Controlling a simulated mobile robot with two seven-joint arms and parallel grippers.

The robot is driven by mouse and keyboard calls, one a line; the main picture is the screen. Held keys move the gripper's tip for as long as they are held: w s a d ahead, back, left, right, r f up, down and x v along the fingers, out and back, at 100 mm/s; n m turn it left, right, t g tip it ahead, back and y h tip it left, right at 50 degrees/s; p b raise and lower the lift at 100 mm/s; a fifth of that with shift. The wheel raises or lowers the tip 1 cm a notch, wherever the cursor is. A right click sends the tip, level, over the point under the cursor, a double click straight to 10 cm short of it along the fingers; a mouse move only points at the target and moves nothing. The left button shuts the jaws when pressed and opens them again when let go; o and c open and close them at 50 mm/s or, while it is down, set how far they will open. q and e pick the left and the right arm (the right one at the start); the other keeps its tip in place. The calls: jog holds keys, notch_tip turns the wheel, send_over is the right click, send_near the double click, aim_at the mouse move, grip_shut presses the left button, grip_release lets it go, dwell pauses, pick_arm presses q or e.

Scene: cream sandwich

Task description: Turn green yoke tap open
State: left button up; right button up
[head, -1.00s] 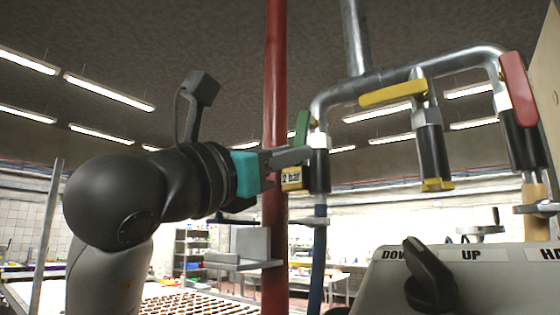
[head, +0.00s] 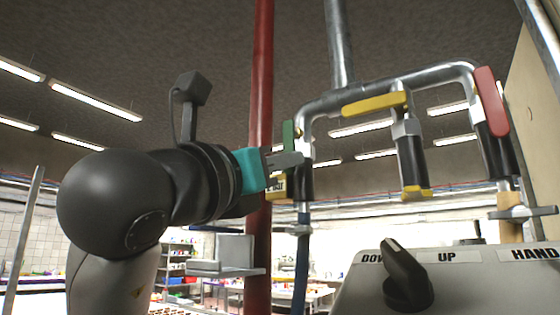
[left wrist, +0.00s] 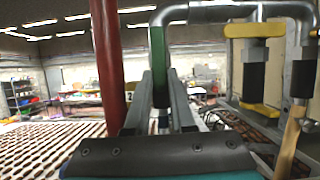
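The green yoke tap handle (head: 288,136) points up on the left downpipe of the metal manifold. In the left wrist view the green handle (left wrist: 158,55) stands upright between the fingers. My left gripper (head: 292,160) reaches in from the left, with its fingertips at the lower part of the green handle. In the left wrist view the fingers of my left gripper (left wrist: 161,85) are apart, one on each side of the handle, with a gap visible. Whether either finger touches it, I cannot tell. My right gripper is not in view.
A yellow handle (head: 375,103) and a red handle (head: 492,100) sit on the other taps to the right. A red vertical pipe (head: 261,80) stands close behind my left gripper. A grey control box (head: 450,285) with a black knob (head: 407,277) is at lower right.

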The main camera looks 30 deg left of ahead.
pick_arm(q)
jog(key=o, duration=0.5)
jog(key=b+v, duration=0.5)
jog(key=v, duration=1)
jog(key=shift+s, duration=0.15)
